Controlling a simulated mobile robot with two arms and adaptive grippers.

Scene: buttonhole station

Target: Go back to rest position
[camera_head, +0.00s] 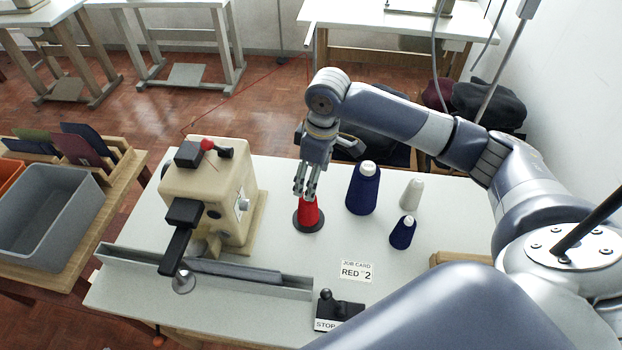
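My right gripper (305,193) points down at the top of a red thread cone (308,215). The cone stands upright on a dark round base (298,223) on the white table. The fingertips overlap the cone's top in the picture and hide it. I cannot tell whether they are closed on it or only in front of it. My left gripper is not in view. A job card (357,271) reading "RED" and "2" lies on the table. A beige buttonhole machine (207,200) with a black lever stands to the left of the cone.
A large blue cone (362,192), a small blue cone (402,234) and a white cone (411,194) stand right of the gripper. A black STOP block (338,308) and a grey trough (262,287) are near the front. A grey bin (52,222) stands on the left table.

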